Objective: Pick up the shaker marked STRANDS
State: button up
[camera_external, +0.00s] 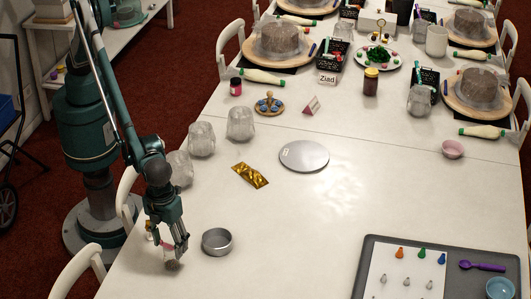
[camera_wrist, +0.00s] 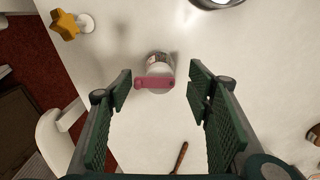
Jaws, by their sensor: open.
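A small shaker (camera_wrist: 155,64) with a pale body and a pink top shows in the wrist view, ahead of and between my fingers. Its label is too small to read, so I cannot tell whether it says STRANDS. My gripper (camera_wrist: 160,88) is open, with one green ridged finger on each side of the shaker and a visible gap to each. In the external view my gripper (camera_external: 174,246) points down at the near left edge of the table and mostly hides the shaker.
A round metal tin (camera_external: 217,241) stands close to the right of my gripper. A yellow star-shaped item (camera_wrist: 65,24) and a brown-handled tool (camera_wrist: 180,157) lie nearby. A gold packet (camera_external: 250,175) and a silver disc (camera_external: 304,156) lie farther back. The table's middle is clear.

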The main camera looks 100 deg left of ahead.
aim_at(171, 258)
jog(key=shift+f, duration=1)
jog(key=shift+f, duration=0.1)
jog(key=shift+d+f+b, duration=0.1)
jog(key=shift+f+b, duration=0.6)
jog(key=shift+f, duration=1.8)
jog(key=c, duration=1)
